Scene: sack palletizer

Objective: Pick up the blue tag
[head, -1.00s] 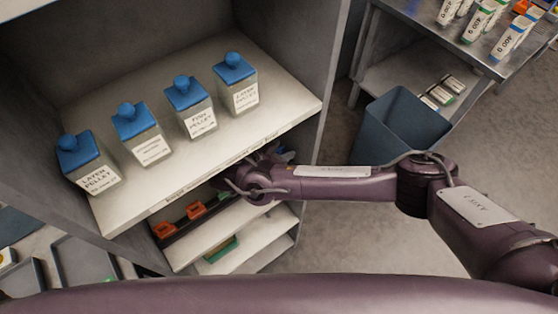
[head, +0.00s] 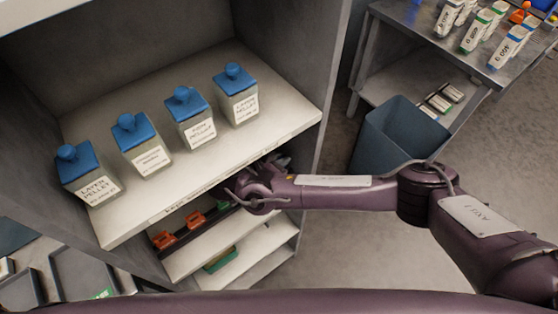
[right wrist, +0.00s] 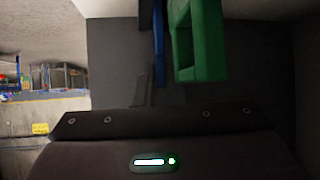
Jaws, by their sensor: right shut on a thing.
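The blue tag (right wrist: 159,45) shows in the right wrist view as a thin blue strip, seen edge-on. My right gripper (right wrist: 154,90) is shut on it, with the dark fingers at its lower end. A green tag-like piece with an opening (right wrist: 182,50) hangs close beside it on the right. In the head view my right gripper (head: 277,166) is at the right end of the lower shelf, just under the front edge of the upper shelf. The tag cannot be made out there, hidden by the gripper and shelf. My left gripper is not in view.
Several blue-capped bottles (head: 189,117) stand on the upper shelf (head: 240,143). Orange pieces (head: 163,240) sit in a dark rack below, and a green piece (head: 220,260) lies lower. A blue-grey bin (head: 390,140) stands on the floor to the right, near a metal table (head: 425,45).

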